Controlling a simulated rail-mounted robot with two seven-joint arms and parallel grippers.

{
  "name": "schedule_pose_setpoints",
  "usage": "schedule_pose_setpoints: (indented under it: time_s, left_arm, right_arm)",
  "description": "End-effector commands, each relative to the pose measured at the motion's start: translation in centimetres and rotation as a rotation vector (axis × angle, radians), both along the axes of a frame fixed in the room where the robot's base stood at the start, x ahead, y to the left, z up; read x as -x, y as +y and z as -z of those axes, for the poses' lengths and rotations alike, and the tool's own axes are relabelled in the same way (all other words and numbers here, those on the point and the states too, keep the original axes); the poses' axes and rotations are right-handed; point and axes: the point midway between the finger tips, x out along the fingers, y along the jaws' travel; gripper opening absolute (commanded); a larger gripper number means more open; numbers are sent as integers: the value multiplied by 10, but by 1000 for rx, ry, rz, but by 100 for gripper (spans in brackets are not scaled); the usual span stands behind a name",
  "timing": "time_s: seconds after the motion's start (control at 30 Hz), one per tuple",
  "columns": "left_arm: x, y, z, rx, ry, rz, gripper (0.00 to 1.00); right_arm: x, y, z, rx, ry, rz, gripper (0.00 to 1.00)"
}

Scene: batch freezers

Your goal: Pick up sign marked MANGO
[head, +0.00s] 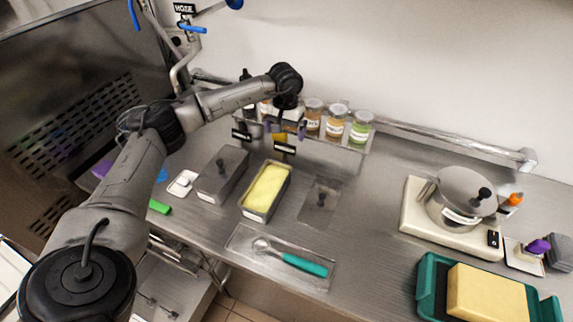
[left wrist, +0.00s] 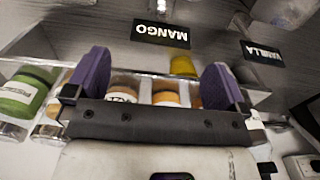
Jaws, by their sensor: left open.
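The black sign marked MANGO (left wrist: 160,33) shows in the left wrist view, just beyond my fingertips. In the head view it is the right one of two small black signs (head: 284,148), at the shelf's front, behind the pan of yellow ice cream. My left gripper (head: 286,126) hangs over the shelf just behind this sign. In the left wrist view its purple fingers (left wrist: 157,78) are spread apart with nothing between their tips. The sign looks apart from the fingers. My right gripper is in neither view.
A VANILLA sign (left wrist: 262,53) stands beside it; several jars (head: 335,124) line the shelf (head: 350,151). A yellow ice-cream pan (head: 250,210), a lidded pan (head: 213,187) and a scoop (head: 302,264) are in front. A pot on a white base (head: 418,222) stands right.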

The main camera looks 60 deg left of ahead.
Motion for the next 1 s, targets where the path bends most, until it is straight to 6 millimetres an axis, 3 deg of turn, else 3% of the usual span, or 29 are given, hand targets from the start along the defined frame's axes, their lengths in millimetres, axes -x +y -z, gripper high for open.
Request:
schedule_pose_setpoints:
  time_s: [0.1,0.37,0.7,1.0]
  left_arm:
    - [0,0,15,1,1,0,100]
    - [0,0,28,1,-1,0,100]
    - [3,3,69,1,0,0,100]
    - [2,3,76,1,-2,0,100]
  right_arm:
    - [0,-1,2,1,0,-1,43]
    - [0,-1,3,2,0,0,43]
    - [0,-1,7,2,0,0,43]
    - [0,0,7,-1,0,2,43]
